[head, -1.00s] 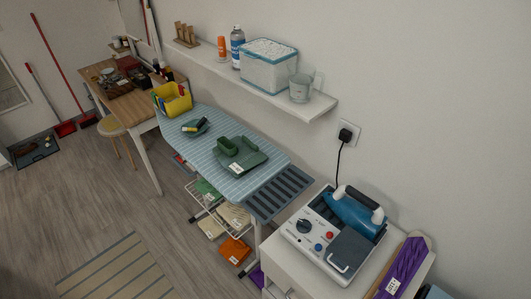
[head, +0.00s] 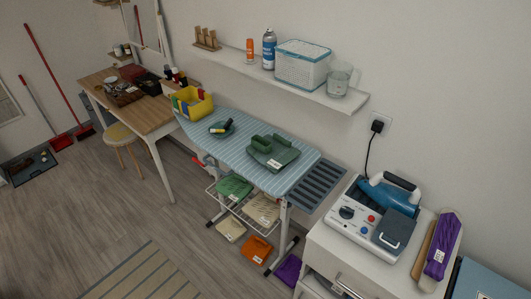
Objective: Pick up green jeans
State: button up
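A dark green folded cloth with a white label (head: 273,154) lies on the striped ironing board (head: 222,140), with green rolled pieces on top of it. A brighter green folded cloth (head: 234,187) lies in the white wire rack (head: 214,194) under the board. I cannot tell from this view which of the two is the jeans. My gripper is not in view.
A beige folded cloth (head: 262,210) shares the rack. An orange cloth (head: 256,248), a pale cloth (head: 231,229) and a purple cloth (head: 288,269) lie lower down. A white cabinet (head: 330,245) stands at right. The wooden floor (head: 130,215) at left is mostly open.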

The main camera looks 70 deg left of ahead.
aim_at(274, 152)
jog(key=u, duration=2.1)
jog(key=i, duration=0.35)
jog(key=u, duration=0.35)
jog(key=k, duration=0.45)
jog(key=u, duration=0.8)
jog(key=i, duration=1.4)
jog(key=u, duration=0.55)
jog(key=i, duration=0.75)
jog(key=z, duration=0.3)
